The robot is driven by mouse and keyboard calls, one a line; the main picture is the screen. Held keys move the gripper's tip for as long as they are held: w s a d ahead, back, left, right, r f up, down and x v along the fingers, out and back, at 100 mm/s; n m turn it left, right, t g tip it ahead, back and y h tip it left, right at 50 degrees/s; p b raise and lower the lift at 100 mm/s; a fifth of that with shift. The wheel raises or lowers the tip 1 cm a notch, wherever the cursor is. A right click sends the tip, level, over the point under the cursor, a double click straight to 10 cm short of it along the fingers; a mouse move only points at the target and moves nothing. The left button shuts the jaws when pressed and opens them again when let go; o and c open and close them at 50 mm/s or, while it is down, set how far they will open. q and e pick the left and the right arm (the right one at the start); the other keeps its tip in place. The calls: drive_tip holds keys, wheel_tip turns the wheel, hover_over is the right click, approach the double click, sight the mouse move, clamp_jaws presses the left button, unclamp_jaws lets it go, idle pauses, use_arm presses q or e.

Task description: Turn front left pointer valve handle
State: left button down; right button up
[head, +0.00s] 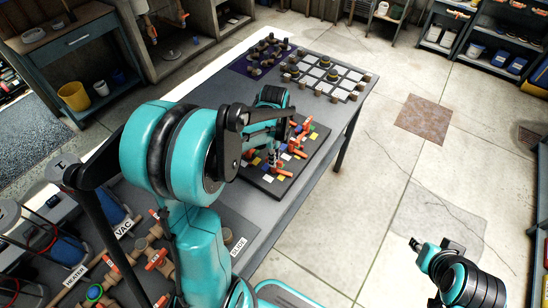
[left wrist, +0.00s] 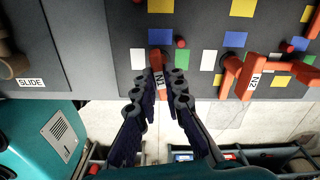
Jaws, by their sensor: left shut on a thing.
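A black board (head: 285,180) on the table bears several red-orange handles and small coloured tags. A red pointer handle labelled N1 (left wrist: 159,78) is on the board, near its edge in the left wrist view. My left gripper (left wrist: 162,92) has its dark fingers on both sides of this handle and is shut on it. In the head view my left gripper (head: 274,157) is over the board, partly hidden by my arm. A second red handle labelled N2 (left wrist: 250,78) stands to the right. My right gripper (head: 415,244) is small at lower right, its finger state unclear.
A grid board with brown pegs (head: 325,76) and a purple board (head: 262,54) lie at the table's far end. Pipes with a VAC label (head: 124,230) are at lower left.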

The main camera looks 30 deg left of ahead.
use_arm(q)
drive_tip(key=n, duration=0.4)
drive_tip(key=shift+n, duration=0.3)
drive_tip(key=n, duration=0.3)
drive_tip(key=shift+n, duration=0.3)
drive_tip(key=n, duration=0.3)
drive_tip(key=shift+n, duration=2)
drive_tip(key=c, duration=1.6)
unclamp_jaws()
